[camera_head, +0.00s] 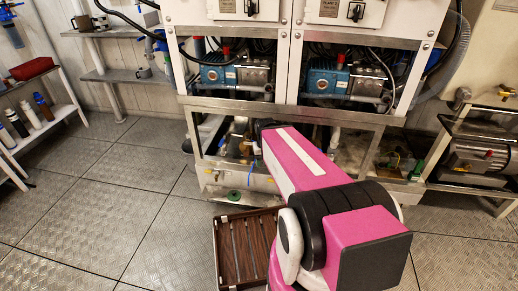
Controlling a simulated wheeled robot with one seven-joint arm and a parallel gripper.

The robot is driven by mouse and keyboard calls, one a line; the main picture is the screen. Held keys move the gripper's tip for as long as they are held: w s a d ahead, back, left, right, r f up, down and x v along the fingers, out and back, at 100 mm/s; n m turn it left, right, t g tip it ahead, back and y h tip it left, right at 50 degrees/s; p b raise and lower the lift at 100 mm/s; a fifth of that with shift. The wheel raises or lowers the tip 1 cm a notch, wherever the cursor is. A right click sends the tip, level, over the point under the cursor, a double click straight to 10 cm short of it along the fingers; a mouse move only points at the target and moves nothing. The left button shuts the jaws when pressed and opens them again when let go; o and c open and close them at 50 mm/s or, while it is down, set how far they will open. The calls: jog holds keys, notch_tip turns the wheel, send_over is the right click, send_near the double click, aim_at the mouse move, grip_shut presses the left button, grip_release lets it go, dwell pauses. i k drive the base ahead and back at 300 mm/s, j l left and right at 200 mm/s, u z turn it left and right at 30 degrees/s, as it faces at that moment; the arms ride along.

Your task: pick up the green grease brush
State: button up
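I cannot pick out the green grease brush for certain. A small green item (417,170) shows at the right end of the low frame, too small to identify. A round green thing (233,195) sits low at the frame's left front, and I cannot tell what it is. My pink and black arm reaches from the lower right toward the low metal frame under the pumps. My gripper is not visible; the far end of the arm hides that area, along with part of the frame's inside.
The metal frame (285,109) carries two blue pumps (218,76) (325,80). A slatted wooden crate (247,250) stands on the floor beside my arm. Shelves with bottles (20,124) are at left, and a rack with a metal cylinder (480,158) is at right. The left floor is clear.

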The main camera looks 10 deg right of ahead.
aim_at(420, 163)
jog(key=z, duration=2.1)
